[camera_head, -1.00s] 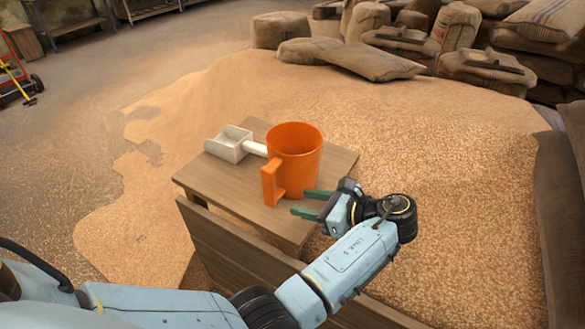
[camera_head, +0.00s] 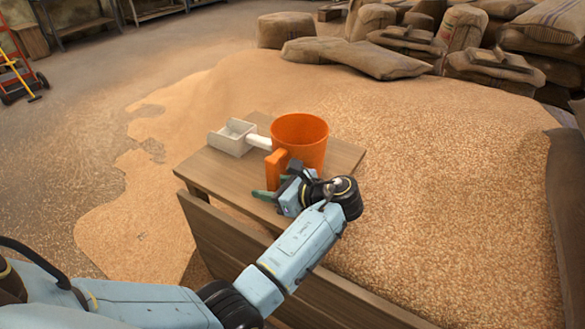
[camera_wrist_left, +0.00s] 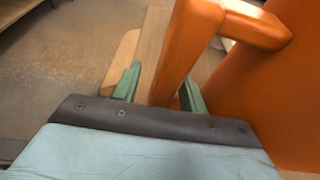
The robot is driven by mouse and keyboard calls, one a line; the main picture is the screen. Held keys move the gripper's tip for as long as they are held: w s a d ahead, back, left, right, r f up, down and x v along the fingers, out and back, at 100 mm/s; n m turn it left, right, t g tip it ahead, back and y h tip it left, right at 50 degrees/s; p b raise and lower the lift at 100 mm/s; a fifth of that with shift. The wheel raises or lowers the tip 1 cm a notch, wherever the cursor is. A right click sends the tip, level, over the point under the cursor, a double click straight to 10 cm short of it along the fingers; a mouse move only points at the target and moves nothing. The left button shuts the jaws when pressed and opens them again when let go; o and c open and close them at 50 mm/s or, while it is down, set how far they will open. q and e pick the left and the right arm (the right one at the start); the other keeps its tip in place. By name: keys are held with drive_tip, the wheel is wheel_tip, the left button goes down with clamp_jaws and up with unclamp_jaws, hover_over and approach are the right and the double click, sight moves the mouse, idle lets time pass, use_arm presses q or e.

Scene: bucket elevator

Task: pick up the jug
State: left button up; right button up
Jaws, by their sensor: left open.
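The orange jug (camera_head: 300,139) stands upright on a small wooden table, its handle (camera_head: 275,168) facing the front left. My left gripper (camera_head: 268,192) is at the handle, its green fingers low beside it, and its wrist hides the jug's lower front. In the left wrist view the handle (camera_wrist_left: 188,45) runs down toward the space between the two green fingers (camera_wrist_left: 158,92), nearer the right finger. The fingers are apart. I cannot tell whether either touches the handle. The jug's wall (camera_wrist_left: 270,95) fills the right side there. My right gripper is not in view.
A white scoop (camera_head: 233,137) lies on the wooden table (camera_head: 205,168) left of the jug, its handle reaching toward the jug. A wooden board (camera_head: 225,235) stands along the table's front. Grain (camera_head: 440,170) spreads around the table, with sacks (camera_head: 360,58) behind.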

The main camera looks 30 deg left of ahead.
use_arm(q)
drive_tip(key=shift+a+f, duration=0.1)
drive_tip(key=shift+a, duration=0.2)
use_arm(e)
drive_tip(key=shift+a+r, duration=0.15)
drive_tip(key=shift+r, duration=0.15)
use_arm(q)
clamp_jaws()
drive_tip(key=shift+w+r, duration=0.1)
drive_tip(key=shift+r, duration=0.1)
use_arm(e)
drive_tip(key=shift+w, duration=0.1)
